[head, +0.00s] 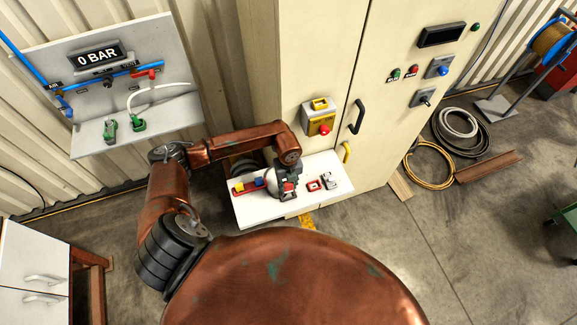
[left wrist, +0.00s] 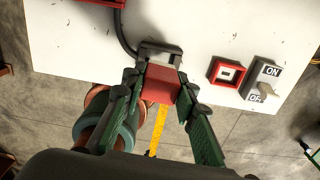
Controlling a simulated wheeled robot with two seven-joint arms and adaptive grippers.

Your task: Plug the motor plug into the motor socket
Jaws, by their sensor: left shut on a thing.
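My left gripper (head: 289,197) is over the white shelf (head: 258,212) in front of the beige cabinet. In the left wrist view its green-lined fingers (left wrist: 160,92) are shut on a red block, which I take for the motor plug (left wrist: 159,84). Just beyond the block is a dark grey housing (left wrist: 160,52) with a black cable; I cannot tell whether the two are joined. A red-framed square with a slot, possibly the motor socket (left wrist: 227,73), lies to the right and apart from the block. It also shows in the head view (head: 314,185). My right gripper is out of view.
An ON/OFF switch (left wrist: 262,83) stands right of the red-framed square. A red rail (head: 247,187) with yellow and blue blocks lies at the shelf's left. The cabinet (head: 300,60) carries a yellow emergency-stop box (head: 319,116). A pneumatic panel (head: 110,85) hangs at upper left.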

